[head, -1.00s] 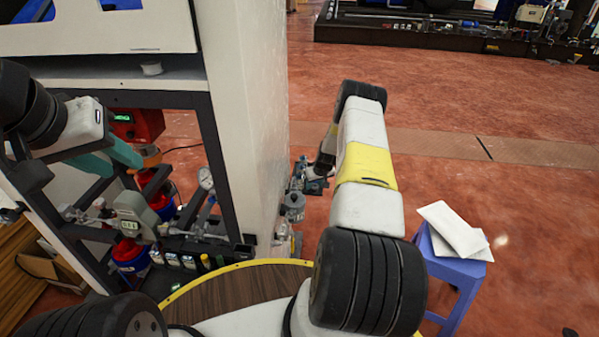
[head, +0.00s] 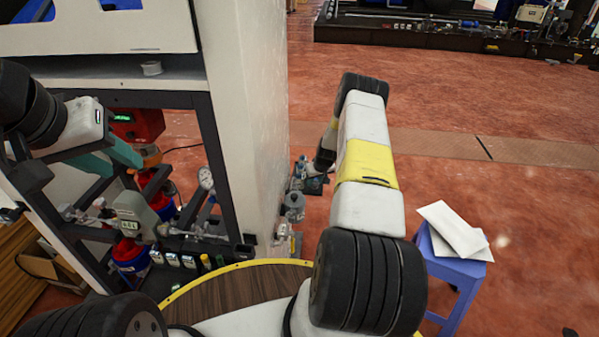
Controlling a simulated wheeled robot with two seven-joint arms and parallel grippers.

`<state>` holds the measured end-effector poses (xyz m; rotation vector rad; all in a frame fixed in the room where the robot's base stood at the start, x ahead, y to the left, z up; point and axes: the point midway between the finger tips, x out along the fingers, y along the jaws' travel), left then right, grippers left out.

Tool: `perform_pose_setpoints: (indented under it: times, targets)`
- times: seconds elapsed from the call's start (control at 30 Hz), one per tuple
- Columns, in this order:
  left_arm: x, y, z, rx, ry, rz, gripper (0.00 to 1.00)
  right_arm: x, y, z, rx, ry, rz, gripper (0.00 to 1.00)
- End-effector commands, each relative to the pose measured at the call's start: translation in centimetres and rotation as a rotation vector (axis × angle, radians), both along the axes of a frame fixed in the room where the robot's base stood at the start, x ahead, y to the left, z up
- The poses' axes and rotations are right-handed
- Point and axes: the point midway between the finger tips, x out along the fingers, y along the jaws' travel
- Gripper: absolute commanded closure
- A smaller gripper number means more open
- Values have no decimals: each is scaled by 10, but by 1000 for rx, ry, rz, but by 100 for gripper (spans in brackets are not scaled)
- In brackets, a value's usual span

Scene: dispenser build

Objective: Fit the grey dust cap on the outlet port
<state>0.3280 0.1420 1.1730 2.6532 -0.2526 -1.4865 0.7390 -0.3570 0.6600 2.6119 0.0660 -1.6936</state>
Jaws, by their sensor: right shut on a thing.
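My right gripper (head: 313,184) is low beside the right face of the white cabinet wall, small and partly hidden behind my own wrist. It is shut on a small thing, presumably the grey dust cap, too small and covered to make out. A grey and clear fitting (head: 294,207) sticks out from the wall's lower right edge, just left of and below the gripper. I cannot tell whether it is the outlet port, or whether the gripper touches it. My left gripper (head: 68,160) is at the left in front of the open frame, its dark fingers apart.
The white cabinet wall (head: 255,130) stands close left of my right arm. The frame holds a pressure gauge (head: 206,178), a grey meter (head: 134,212) and red-blue containers (head: 130,262). A blue stool (head: 455,280) with white sheets (head: 453,228) stands at right. Open floor lies beyond.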

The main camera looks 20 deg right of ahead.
Motion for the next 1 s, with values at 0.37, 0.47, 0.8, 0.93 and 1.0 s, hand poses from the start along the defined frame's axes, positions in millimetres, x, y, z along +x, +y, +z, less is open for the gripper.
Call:
perform_pose_setpoints:
  times: [0.37, 0.47, 0.8, 0.93, 1.0]
  targets:
    - [0, 0, 0, 0, 0, 0, 64, 0, 0, 23, 0, 0, -1, 100]
    - [0, 0, 0, 0, 0, 0, 64, 0, 0, 30, 0, 0, -1, 100]
    - [0, 0, 0, 0, 0, 0, 64, -1, 0, 35, 0, 1, -1, 100]
    - [0, 0, 0, 0, 0, 0, 64, -1, 0, 35, 1, 1, 0, 100]
    - [0, 0, 0, 0, 0, 0, 64, -2, 1, 40, 4, 0, 7, 100]
